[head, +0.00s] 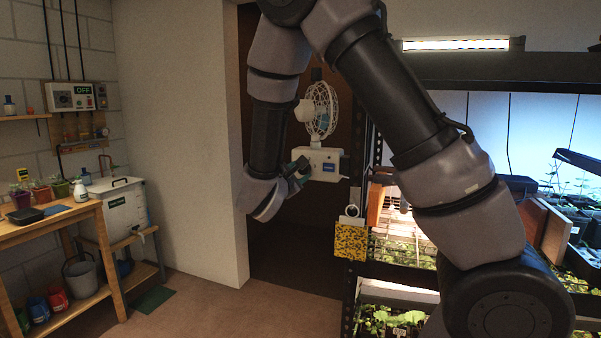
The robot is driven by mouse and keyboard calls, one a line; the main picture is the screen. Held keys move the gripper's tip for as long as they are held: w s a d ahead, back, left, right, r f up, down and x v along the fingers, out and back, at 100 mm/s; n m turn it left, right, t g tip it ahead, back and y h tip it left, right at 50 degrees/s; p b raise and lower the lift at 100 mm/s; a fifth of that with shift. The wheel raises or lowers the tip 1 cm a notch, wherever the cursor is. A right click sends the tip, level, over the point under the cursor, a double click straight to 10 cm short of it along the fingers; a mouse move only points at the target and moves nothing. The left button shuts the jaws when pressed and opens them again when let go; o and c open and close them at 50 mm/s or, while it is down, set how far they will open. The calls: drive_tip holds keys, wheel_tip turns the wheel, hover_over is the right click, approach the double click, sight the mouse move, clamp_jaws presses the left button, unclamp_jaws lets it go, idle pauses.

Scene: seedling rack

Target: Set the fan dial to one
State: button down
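The white fan (320,112) stands upright on a pale box-shaped base (326,160) with a dark blue label on its front. My gripper (301,171) is at the left end of this base, seen edge-on. It overlaps the base in the picture, so I cannot tell whether it touches. Whether its fingers are open or shut does not show clearly. I cannot make out a dial on the base; its left part is partly hidden by my gripper.
A lit seedling rack (349,300) stands right of the fan, with a yellow speckled card (351,241) at its corner. A pale wall (180,130) stands left of my gripper. A wooden bench (50,226) with pots is far left. The floor (225,308) between is clear.

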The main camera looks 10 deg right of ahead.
drive_tip(key=shift+c, duration=2.2)
unclamp_jaws()
drive_tip(key=v, duration=1.1)
